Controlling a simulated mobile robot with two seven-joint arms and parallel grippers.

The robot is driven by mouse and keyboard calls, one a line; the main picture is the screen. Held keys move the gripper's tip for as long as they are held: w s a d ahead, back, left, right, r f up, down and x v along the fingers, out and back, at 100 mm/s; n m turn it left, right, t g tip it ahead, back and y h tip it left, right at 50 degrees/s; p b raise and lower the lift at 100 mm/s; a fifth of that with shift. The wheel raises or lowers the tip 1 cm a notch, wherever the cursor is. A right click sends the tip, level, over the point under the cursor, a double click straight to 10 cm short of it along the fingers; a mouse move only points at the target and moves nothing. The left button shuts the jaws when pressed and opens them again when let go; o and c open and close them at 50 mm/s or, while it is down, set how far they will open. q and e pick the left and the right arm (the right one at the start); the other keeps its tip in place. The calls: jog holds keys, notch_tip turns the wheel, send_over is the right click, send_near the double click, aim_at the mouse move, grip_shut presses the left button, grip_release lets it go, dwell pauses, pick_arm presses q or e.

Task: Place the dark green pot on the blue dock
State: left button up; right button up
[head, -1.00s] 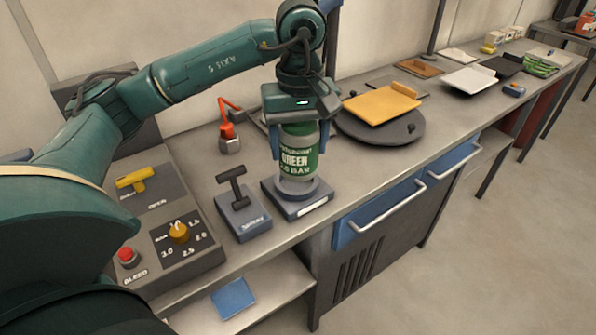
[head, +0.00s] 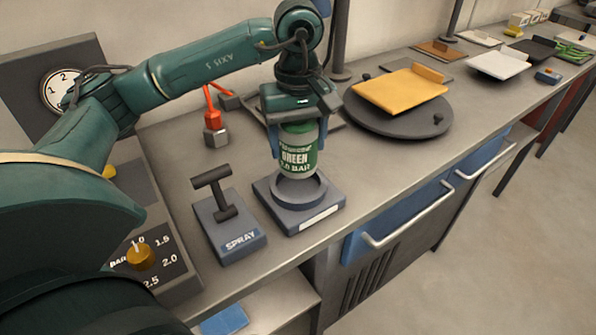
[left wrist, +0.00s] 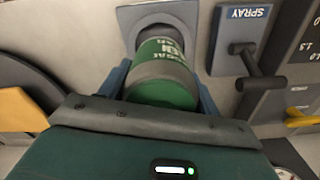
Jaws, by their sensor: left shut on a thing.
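The blue-grey dock (head: 324,214), a square plate with a raised round ring, is directly below the pot. In the left wrist view the dock's plate (left wrist: 127,14) shows beyond the pot's far end. The pot's lower end is at or just above the ring; I cannot tell whether they touch. My right gripper is not in view.
A block marked SPRAY with a T-handle (head: 226,194) stands close left of the dock. A dial panel (head: 141,256) is at the lower left. A round dark plate with an orange tray (head: 401,91) lies to the right. The bench's front edge is close to the dock.

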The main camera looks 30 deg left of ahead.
pick_arm(q)
notch_tip(320, 180, down, 6)
jog(key=shift+r, duration=0.25)
jog(key=shift+f, duration=0.1)
jog(key=shift+f, duration=0.15)
jog(key=o, duration=1.2)
